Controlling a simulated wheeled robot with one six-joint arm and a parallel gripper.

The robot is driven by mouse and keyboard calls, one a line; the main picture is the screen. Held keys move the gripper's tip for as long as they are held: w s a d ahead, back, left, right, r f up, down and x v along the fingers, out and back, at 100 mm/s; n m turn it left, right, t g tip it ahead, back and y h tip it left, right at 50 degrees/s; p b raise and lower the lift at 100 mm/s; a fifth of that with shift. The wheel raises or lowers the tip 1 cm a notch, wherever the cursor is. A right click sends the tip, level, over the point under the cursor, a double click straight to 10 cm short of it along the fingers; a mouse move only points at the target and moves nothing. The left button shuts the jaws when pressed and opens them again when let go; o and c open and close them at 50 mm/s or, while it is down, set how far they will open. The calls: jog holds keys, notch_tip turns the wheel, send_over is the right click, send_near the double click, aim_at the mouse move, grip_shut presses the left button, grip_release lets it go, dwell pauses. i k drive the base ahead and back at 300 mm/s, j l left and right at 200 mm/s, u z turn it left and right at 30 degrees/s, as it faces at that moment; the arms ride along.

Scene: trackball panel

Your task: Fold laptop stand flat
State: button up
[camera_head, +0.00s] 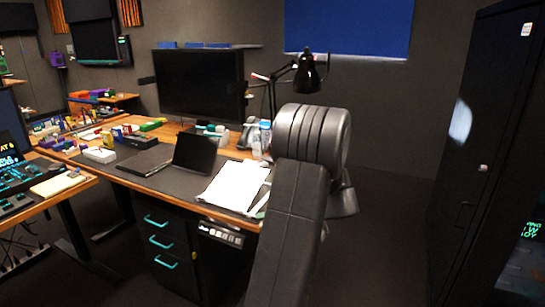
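A dark upright panel (195,154) leans back on the desk mat, left of centre. A flat dark slab (145,161) lies to its left. One of these may be the laptop stand, but I cannot tell which from this distance. My own arm fills the centre right, its thick ribbed joint raised beside the desk's right end. My gripper's fingers do not show, so I cannot see whether they are open or shut.
The wooden desk (255,178) holds a large monitor (200,83), a black lamp (308,78), white paper (234,186), bottles and small coloured boxes. Drawers (165,243) stand below. A dark cabinet (490,150) is at the right. Floor between desk and cabinet is clear.

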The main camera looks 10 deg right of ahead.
aim_at(235, 186)
jog(key=i+l+z, duration=0.4)
jog(key=i, duration=0.3)
jog(key=i+l+u, duration=0.35)
jog(key=u, duration=0.15)
jog(key=i+l+u, duration=0.5)
jog(key=k, duration=0.1)
